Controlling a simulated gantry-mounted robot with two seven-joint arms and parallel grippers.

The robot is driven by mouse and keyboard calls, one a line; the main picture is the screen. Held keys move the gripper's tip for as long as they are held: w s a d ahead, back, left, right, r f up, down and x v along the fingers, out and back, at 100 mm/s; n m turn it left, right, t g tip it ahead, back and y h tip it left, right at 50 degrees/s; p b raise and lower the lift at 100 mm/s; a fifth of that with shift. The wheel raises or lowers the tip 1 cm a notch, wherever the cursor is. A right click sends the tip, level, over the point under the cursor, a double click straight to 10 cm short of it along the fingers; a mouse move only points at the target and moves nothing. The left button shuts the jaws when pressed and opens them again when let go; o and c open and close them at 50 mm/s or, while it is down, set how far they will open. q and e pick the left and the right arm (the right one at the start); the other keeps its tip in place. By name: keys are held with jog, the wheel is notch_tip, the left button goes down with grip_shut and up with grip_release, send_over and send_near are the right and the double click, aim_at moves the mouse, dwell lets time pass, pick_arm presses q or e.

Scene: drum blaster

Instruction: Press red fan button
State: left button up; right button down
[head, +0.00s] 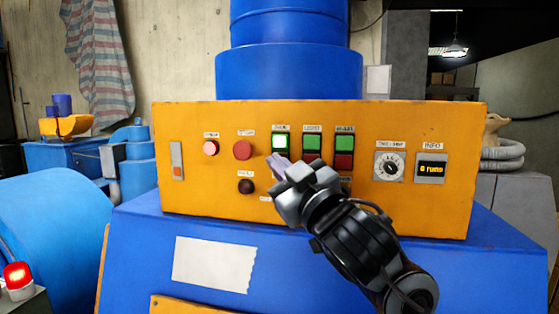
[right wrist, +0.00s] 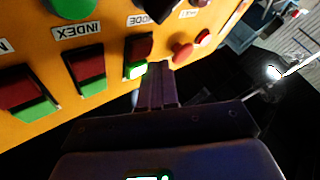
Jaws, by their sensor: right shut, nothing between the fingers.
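The fan switch is the leftmost green-over-red pair on the orange control panel (head: 400,115). Its green button (head: 280,142) is lit. The red fan button is mostly hidden behind my fingertips in the head view. In the right wrist view the dark red fan button (right wrist: 140,47) shows beside the lit green one. My right gripper (head: 277,162) is shut and empty, its fingertips close in front of the lower part of this pair. In the right wrist view the fingers (right wrist: 158,68) reach toward the panel; I cannot tell whether they touch it. My left gripper is not in view.
Two more green-and-red pairs are to the right, the nearer with a green button (head: 312,142). A round red button (head: 243,150) and a dark knob (head: 246,186) are to the left. A dial (head: 390,166) and an info display (head: 431,168) are at the right.

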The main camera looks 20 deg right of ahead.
dwell(0.4)
jog(key=shift+w+d, duration=0.25)
jog(key=shift+w, duration=0.1)
jog(key=shift+w+d+p, duration=0.15)
jog(key=shift+w+p, duration=0.1)
jog(key=shift+p, duration=0.05)
dwell(0.6)
jog(key=shift+w+d, duration=0.1)
jog(key=shift+w, duration=0.05)
dwell(0.4)
jog(key=shift+s+a, duration=0.5)
jog(key=shift+s, duration=0.25)
